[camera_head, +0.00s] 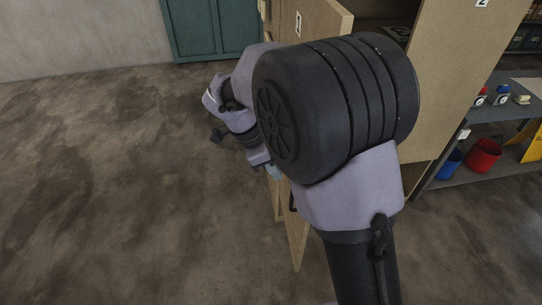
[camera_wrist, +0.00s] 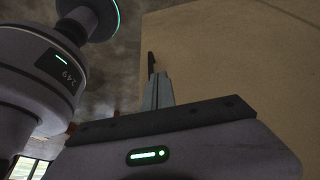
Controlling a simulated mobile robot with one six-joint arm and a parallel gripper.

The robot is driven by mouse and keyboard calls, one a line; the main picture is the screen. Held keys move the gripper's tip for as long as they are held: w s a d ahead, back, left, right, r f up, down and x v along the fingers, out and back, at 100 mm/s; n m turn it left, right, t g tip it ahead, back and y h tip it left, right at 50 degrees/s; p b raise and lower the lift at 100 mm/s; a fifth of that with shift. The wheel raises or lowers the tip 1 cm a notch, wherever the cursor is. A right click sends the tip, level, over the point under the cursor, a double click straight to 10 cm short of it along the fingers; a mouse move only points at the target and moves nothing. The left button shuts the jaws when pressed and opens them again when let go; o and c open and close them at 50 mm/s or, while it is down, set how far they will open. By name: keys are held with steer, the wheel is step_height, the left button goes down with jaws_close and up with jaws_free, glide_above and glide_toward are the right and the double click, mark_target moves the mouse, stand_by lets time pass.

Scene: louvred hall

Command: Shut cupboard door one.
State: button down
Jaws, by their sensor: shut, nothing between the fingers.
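Cupboard door one (camera_head: 318,18) is a pale wooden panel with a white label "1". It stands open, with the dark inside of the cupboard (camera_head: 375,9) showing to its right. My arm hides most of the door; its lower corner (camera_head: 298,240) shows below the arm. In the wrist view my gripper (camera_wrist: 152,65) is shut and empty, its narrow fingers beside a broad tan panel (camera_wrist: 235,65) that looks like the door. I cannot tell whether they touch. In the head view my arm reaches to the left side of the door, and the fingertips are not clear.
A second wooden panel (camera_head: 455,60) with label "2" stands at the right. Beyond it a grey shelf unit (camera_head: 500,112) holds small items, a red bucket (camera_head: 484,155) and a blue one (camera_head: 449,163). A green cabinet (camera_head: 212,28) stands at the back. The floor at left is clear.

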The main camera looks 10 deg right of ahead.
steer(key=d+f+b, duration=0.1)
steer(key=d+f, duration=0.3)
steer(key=d, duration=0.1)
steer(key=shift+d+f, duration=0.35)
steer(key=shift+d, duration=0.05)
steer(key=shift+d, duration=0.15)
